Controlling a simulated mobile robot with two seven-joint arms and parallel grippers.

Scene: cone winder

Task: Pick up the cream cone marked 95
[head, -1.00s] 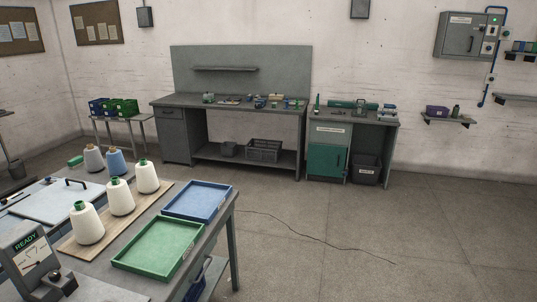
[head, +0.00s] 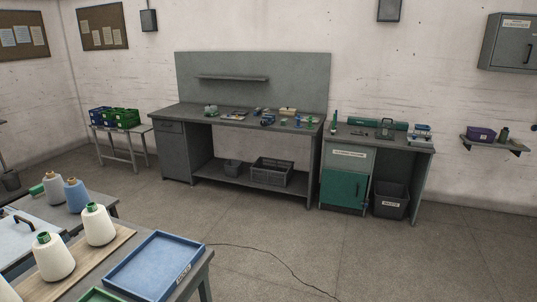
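Two cream cones with green tips stand upright on a wooden board at the lower left of the head view: a nearer cream cone (head: 54,259) and a farther cream cone (head: 98,226). A third pale cone shape (head: 6,291) is cut off at the lower left corner. I cannot read a 95 on any of them. Neither of my grippers is in view.
A blue tray (head: 160,264) lies right of the board, with a green tray (head: 100,295) mostly cut off below. A workbench (head: 245,118) and a green cabinet (head: 343,190) stand along the back wall. The floor (head: 400,255) at right is open, crossed by a thin cable (head: 262,249).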

